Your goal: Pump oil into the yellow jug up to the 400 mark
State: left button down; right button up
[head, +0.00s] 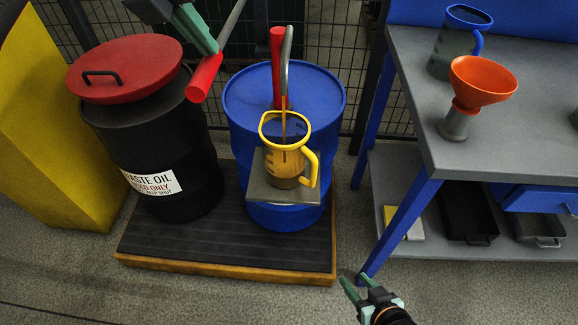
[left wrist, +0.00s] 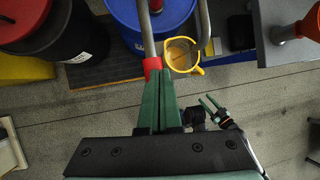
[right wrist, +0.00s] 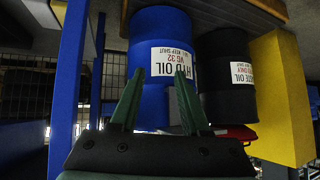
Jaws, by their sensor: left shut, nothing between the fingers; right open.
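The yellow jug (head: 308,168) stands upright on a small grey shelf (head: 272,192) at the front of the blue oil drum (head: 240,100). A thin brown stream falls from the grey spout (head: 289,65) into the jug, and amber oil shows low in it. Its marks are too small to read. The pump lever's red grip (head: 205,77) is left of the spout. My left gripper (head: 212,48) is shut and empty, its tips at the red grip, also in the left wrist view (left wrist: 152,66). My right gripper (head: 352,281) is open and empty, low in front of the bench.
A black waste oil drum (head: 150,150) with a red lid (head: 125,68) stands left of the blue drum on a low platform (head: 220,262). The grey bench (head: 500,140) at right holds an orange funnel (head: 482,82) and a blue-rimmed jug (head: 455,45). The front floor is clear.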

pick_arm(q)
notch_tip(320, 180, down, 2)
jog(key=shift+f+b, duration=0.1)
jog(key=shift+b, duration=0.4)
jog(key=shift+f, duration=0.35)
jog(key=shift+r, duration=0.1)
notch_tip(320, 180, up, 8)
jog(key=p, duration=0.6)
notch_tip(320, 180, up, 4)
jog(key=p, duration=0.3)
jog(key=shift+r, duration=0.25)
pick_arm(e)
jog(key=r, duration=0.2)
jog(key=d+r, duration=0.1)
jog(key=r, duration=0.2)
jog(key=shift+s, duration=0.2)
pick_arm(q)
jog(key=shift+f, duration=0.1)
pick_arm(e)
jog(key=shift+f, duration=0.1)
